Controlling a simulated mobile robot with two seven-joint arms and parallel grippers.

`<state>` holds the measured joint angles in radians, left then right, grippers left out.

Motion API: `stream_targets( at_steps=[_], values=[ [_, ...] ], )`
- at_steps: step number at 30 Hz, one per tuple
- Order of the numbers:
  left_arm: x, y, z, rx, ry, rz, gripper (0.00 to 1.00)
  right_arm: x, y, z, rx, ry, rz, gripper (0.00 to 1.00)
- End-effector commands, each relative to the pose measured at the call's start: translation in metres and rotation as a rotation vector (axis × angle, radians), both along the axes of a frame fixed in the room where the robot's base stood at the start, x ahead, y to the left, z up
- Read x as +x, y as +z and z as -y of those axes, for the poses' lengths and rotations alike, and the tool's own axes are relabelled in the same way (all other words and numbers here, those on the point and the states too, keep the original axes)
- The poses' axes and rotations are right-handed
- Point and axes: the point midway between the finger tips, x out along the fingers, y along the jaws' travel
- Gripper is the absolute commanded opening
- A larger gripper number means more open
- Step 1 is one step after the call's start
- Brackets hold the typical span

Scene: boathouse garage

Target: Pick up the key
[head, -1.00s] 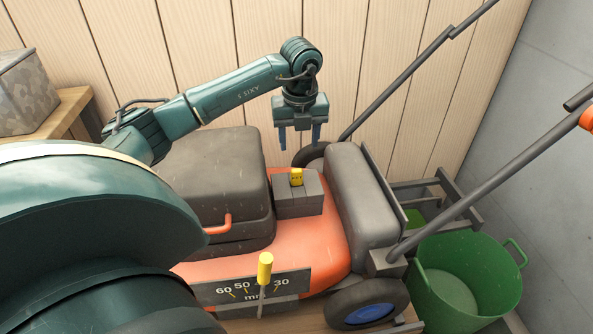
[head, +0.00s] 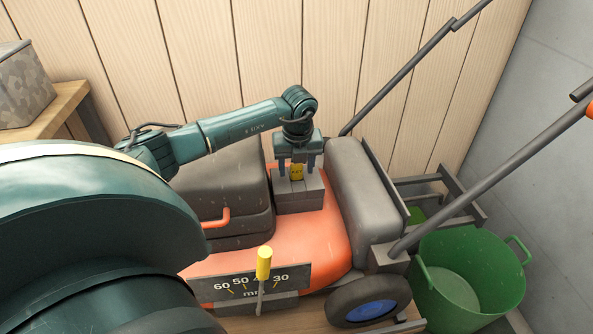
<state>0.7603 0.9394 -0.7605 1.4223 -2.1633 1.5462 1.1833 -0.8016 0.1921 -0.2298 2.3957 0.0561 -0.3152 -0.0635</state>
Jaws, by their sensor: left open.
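The key (head: 297,172) is a small yellow piece standing upright in a grey block (head: 298,197) on top of the orange lawn mower (head: 290,236). My left gripper (head: 297,170) is right at the key, pointing down, with its two dark fingers apart, one on each side of the key. I cannot tell whether the fingers touch it. The lower part of the key is inside or behind the block's front. My right gripper is not in view.
A dark engine cover (head: 222,190) stands close left of the block, and a grey rounded box (head: 362,190) close right. A yellow-knobbed height lever (head: 264,263) rises in front. The mower's handle bars (head: 500,175) slant up at right, above a green tub (head: 462,282). The plank wall is behind.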

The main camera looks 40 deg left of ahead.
Motion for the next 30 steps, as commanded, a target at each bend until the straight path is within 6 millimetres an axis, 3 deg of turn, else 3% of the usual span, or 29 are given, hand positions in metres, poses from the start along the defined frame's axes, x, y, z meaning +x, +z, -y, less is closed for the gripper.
stream_targets(
  at_steps=[7,24,30],
  values=[
    [0.0003,-0.0017,0.0001,-0.001,-0.001,0.001,0.55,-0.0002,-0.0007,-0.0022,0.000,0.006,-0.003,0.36],
    [0.0002,-0.0013,0.0001,-0.001,0.000,0.001,0.08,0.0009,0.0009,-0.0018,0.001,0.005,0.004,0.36],
    [0.0002,-0.0010,0.0000,-0.001,0.000,0.001,0.07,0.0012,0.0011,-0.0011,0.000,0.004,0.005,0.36]
  ],
)
